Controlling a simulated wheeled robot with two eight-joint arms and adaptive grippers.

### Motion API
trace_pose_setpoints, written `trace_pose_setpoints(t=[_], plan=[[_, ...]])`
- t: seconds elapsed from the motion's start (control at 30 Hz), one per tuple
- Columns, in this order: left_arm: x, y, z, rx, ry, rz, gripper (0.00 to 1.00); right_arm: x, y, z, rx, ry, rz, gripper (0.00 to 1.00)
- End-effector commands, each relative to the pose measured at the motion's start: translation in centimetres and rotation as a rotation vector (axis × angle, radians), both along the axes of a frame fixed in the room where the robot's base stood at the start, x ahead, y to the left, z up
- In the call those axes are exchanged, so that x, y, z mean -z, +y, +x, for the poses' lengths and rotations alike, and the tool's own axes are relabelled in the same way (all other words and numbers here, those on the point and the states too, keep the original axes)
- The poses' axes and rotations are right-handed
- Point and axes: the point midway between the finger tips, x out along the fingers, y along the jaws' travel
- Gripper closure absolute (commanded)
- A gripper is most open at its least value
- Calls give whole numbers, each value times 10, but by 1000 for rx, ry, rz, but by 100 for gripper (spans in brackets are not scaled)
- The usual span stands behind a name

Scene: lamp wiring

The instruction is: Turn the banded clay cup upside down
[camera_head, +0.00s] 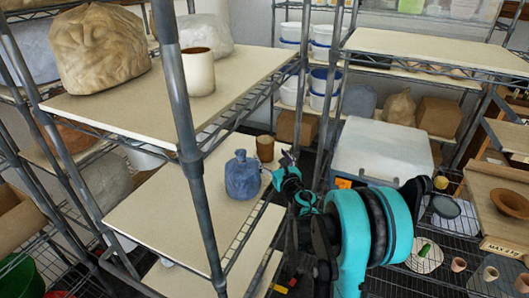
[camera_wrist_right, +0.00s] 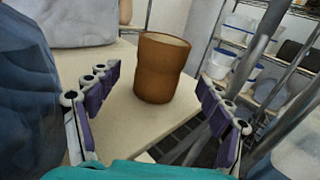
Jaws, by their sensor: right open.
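A brown clay cup (camera_head: 265,149) stands upright near the far edge of the middle shelf board, behind a blue jug (camera_head: 242,176). In the right wrist view the cup (camera_wrist_right: 158,72) is seen with its rim up and a ridge around its body. My right gripper (camera_head: 281,166) is beside the jug and the cup, at the board's right edge. In the wrist view my right gripper (camera_wrist_right: 157,88) is open, with the cup ahead between its two fingers and not visibly touched. My left gripper is not in view.
A metal shelf post (camera_head: 180,120) rises in front of the board (camera_head: 160,215). A pale cup (camera_head: 197,73) and a clay-coloured bag (camera_head: 98,48) stand on the shelf above.

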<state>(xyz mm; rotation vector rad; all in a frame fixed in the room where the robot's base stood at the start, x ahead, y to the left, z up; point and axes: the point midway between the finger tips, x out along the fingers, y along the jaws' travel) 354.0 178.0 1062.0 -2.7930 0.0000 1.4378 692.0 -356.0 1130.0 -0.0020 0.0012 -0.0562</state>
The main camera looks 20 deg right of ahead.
Motion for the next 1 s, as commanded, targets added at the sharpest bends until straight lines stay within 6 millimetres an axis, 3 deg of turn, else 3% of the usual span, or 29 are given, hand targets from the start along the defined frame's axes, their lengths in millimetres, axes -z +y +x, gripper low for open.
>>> trace_pose_setpoints(t=[0.4, 0.7, 0.77, 0.93, 1.0], plan=[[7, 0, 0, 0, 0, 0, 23, 0, -3, 56, 0, 0, 2, 20], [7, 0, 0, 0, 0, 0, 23, -1, -3, 61, 1, 0, 2, 20], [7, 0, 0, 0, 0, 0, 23, -1, -3, 61, 1, 0, 2, 34], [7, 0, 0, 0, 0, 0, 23, -1, -4, 61, 1, 0, 2, 78], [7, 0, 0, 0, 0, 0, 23, -1, -3, 61, 1, 0, 2, 82]])
